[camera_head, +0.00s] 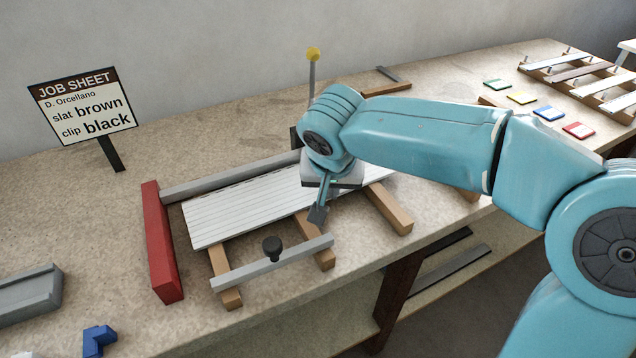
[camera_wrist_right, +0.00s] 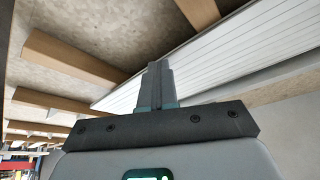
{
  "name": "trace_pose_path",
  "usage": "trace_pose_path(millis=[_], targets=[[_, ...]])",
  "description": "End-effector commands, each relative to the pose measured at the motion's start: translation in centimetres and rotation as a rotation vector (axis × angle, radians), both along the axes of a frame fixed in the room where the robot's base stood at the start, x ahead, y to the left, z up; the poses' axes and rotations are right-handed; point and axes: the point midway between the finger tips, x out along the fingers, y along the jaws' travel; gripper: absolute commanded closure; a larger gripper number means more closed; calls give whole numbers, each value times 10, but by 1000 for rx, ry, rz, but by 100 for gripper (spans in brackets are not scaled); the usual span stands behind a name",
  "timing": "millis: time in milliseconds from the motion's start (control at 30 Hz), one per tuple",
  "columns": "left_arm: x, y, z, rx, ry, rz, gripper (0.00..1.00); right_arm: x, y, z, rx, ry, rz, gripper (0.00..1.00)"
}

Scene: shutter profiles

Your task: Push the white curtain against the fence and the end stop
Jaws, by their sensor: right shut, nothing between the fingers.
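The white slatted curtain (camera_head: 235,208) lies flat on several wooden bearers. The grey fence (camera_head: 230,176) runs along its back edge; a narrow strip seems to lie between them, and I cannot tell whether they touch. The red end stop (camera_head: 160,245) stands at the left, with a visible gap to the curtain's left edge. My right gripper (camera_head: 318,213) is shut and empty, pointing down by the curtain's front edge, right of its middle; contact is unclear. My arm hides part of the curtain. The right wrist view shows the shut fingers (camera_wrist_right: 156,82) beside the curtain (camera_wrist_right: 235,55). My left gripper is out of view.
A grey bar (camera_head: 290,262) with a black knob (camera_head: 272,248) lies across the bearers in front. A job sheet sign (camera_head: 85,103) stands behind left. A grey tray (camera_head: 28,295) and a blue piece (camera_head: 98,340) lie front left. Coloured tiles (camera_head: 548,113) and a rack lie far right.

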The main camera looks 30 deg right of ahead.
Motion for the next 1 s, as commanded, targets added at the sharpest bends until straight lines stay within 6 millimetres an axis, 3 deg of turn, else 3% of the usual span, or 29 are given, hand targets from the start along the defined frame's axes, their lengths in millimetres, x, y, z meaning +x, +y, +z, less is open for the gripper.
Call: trace_pose_path(millis=[567, 1000], targets=[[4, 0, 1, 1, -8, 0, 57, 3, 0, -2, 0, 4, 0, 100], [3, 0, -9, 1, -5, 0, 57, -12, 1, -2, 0, 2, 0, 100]])
